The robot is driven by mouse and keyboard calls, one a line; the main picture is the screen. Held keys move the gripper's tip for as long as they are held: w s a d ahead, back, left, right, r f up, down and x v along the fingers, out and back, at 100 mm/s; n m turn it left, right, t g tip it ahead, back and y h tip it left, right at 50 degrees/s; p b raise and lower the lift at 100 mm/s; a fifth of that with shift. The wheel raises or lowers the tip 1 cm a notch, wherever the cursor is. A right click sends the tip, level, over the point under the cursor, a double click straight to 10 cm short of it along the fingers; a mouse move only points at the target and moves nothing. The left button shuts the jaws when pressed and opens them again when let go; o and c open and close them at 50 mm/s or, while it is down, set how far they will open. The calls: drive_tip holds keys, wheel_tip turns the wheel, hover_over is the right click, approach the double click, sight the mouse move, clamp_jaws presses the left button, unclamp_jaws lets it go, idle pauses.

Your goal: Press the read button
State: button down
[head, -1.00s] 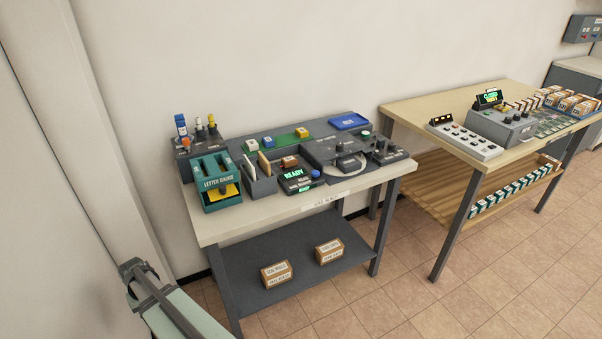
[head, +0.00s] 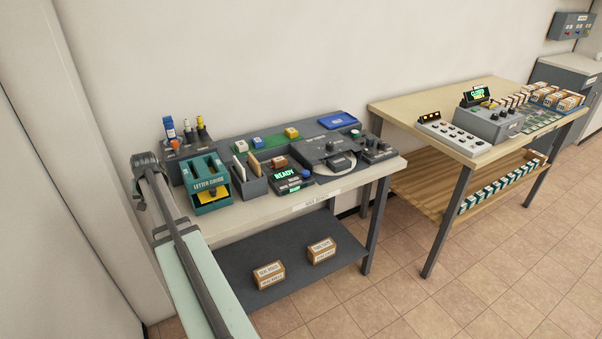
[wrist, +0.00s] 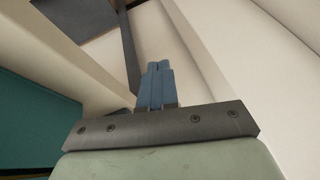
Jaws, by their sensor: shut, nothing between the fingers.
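A dark reader unit with a lit green "READY" display (head: 285,176) sits at the front of the near table. A small blue button (head: 306,173) is at its right end; its label is too small to read, so I cannot tell for sure that it is the read button. My gripper (wrist: 158,66) shows in the wrist view with its blue fingers shut and empty, apart from any object. In the head view my arm rises at the lower left, left of the letter gauge and well apart from the reader. The fingers cannot be made out there.
The teal letter gauge (head: 206,184) and an upright holder with envelopes (head: 251,181) stand left of the reader. A round dial unit (head: 332,152) stands behind and right. The near table's front strip (head: 275,212) is mostly clear. A wooden table (head: 407,108) stands further right.

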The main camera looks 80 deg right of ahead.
drive_tip(key=s+d+r+m+h, duration=0.1)
drive_tip(key=s+d+r, duration=0.2)
drive_tip(key=d+r, duration=0.3)
drive_tip(key=s+d+r+m+t, duration=0.1)
drive_tip(key=s+d+r, duration=0.2)
drive_tip(key=d+r, duration=0.25)
drive_tip(key=s+d+r+h, duration=0.1)
drive_tip(key=s+d+r, duration=0.2)
drive_tip(key=d+r, duration=0.3)
drive_tip(key=n+t+y, duration=0.2)
drive_tip(key=t+y, duration=0.1)
drive_tip(key=t, duration=0.1)
hover_over(308, 172)
drive_tip(key=shift+s+f, duration=0.15)
drive_tip(key=shift+f, duration=1.55)
drive_tip(key=shift+f, duration=4.4)
drive_tip(key=shift+f, duration=0.2)
